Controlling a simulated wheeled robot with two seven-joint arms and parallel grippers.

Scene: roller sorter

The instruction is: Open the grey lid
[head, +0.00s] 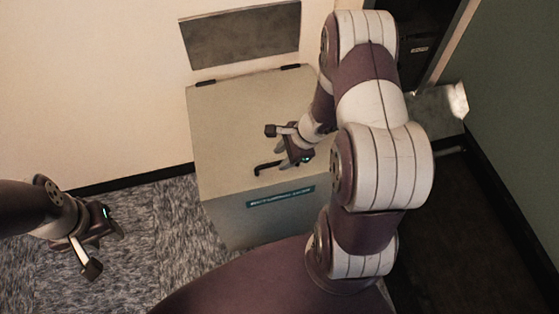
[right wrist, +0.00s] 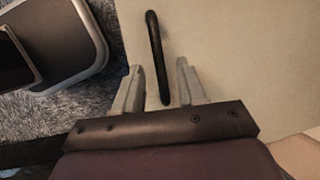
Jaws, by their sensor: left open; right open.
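The grey lid (head: 230,120) lies closed on top of a grey box (head: 240,223) against the wall, with dark hinges along its back edge. A black bar handle (head: 267,168) is near the lid's front edge. My right gripper (head: 284,153) is open just above the lid at the handle. In the right wrist view the handle (right wrist: 155,48) runs between the two spread fingers (right wrist: 160,72), with a gap on each side; I cannot tell its depth between them. My left gripper (head: 103,246) is open and empty over the carpet, left of the box.
A green label (head: 280,197) is on the box front. A dark panel (head: 241,36) is on the wall behind the lid. A green wall (head: 515,110) stands at the right. The carpet (head: 165,225) left of the box is free.

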